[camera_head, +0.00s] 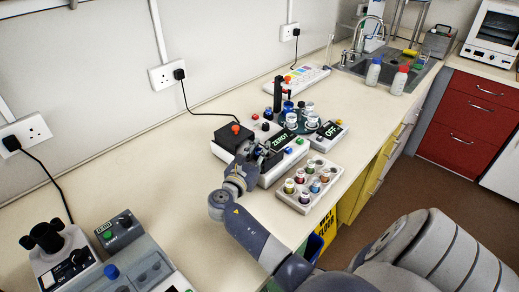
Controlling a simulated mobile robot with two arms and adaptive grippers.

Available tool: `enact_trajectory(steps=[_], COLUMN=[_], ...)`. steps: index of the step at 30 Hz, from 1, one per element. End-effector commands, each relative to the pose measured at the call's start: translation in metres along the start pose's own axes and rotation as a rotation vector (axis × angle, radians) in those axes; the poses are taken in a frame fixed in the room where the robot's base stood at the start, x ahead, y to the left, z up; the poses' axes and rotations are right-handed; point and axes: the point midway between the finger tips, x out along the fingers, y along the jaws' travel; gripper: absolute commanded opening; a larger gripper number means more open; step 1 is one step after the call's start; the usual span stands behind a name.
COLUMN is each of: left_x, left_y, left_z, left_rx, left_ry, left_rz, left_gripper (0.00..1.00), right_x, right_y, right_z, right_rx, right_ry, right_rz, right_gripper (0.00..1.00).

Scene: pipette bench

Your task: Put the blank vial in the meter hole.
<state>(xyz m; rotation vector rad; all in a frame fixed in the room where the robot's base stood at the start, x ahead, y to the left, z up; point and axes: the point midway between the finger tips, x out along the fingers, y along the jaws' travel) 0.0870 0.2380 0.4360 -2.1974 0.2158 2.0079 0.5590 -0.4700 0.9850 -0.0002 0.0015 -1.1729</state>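The meter (291,163) is a white and dark bench instrument whose green display reads "ZERO?". My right gripper (257,152) is small and dark, over the meter's left part beside the display. Its fingers blend with the meter, so I cannot tell whether they are open, shut or holding a vial. The meter hole is not discernible behind the gripper. A pale vial rack (296,204) in front of the meter holds several capped vials with coloured bands. I cannot tell which vial is the blank, or whether it is in the rack. My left gripper is not in view.
A device with an "OFF" display (330,131) and several jars stand just behind the meter. Other instruments (130,262) stand front left. The counter left of the meter is clear.

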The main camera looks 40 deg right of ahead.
Motion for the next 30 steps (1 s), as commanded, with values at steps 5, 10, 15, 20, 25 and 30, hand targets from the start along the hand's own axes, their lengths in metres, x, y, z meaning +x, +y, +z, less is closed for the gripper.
enact_trajectory(steps=[5, 10, 15, 20, 25, 30], left_x=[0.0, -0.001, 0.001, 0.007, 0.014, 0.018], left_y=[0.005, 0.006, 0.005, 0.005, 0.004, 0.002], left_z=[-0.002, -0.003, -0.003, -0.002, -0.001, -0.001], left_rx=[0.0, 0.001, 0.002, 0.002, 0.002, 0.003], left_ry=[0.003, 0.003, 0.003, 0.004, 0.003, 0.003], left_rz=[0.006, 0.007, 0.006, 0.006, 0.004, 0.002], left_gripper=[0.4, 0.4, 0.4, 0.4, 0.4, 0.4], right_x=[0.0, 0.0, -0.013, -0.048, -0.084, -0.109], right_y=[0.0, 0.0, 0.001, 0.001, 0.001, 0.0], right_z=[0.0, 0.002, 0.005, 0.004, 0.004, 0.005], right_rx=[0.0, 0.001, 0.001, 0.002, 0.002, 0.001], right_ry=[0.0, 0.0, 0.003, 0.004, 0.003, 0.002], right_rz=[0.0, 0.0, 0.002, 0.003, 0.002, 0.001], right_gripper=[0.27, 0.27, 0.27, 0.27, 0.27, 0.27])
